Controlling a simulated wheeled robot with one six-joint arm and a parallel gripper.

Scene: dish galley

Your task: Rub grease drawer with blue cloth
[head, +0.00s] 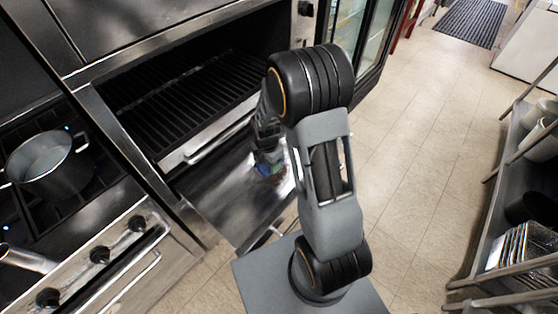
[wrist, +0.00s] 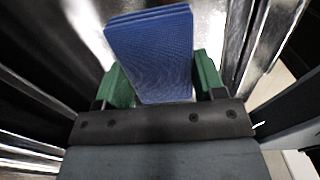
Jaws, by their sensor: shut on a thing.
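The grease drawer (head: 222,197) is a shiny metal tray, pulled out below the black-barred grill in the head view. My gripper (head: 268,166) is low over the drawer, pointing down at its right part. In the wrist view my gripper (wrist: 163,78) has green fingers on both sides of the blue cloth (wrist: 150,45), shut on it. The cloth looks like a folded, layered pad. In the head view only a small blue bit shows under my gripper, and I cannot tell for sure whether it touches the drawer. My arm hides part of the drawer's right side.
The grill rack (head: 180,95) with a bar handle (head: 215,135) lies just above the drawer. A stove with a pot (head: 48,165) and knobs is at the left. A shelf with dishes (head: 525,250) stands at the right. The tiled floor (head: 430,130) between is clear.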

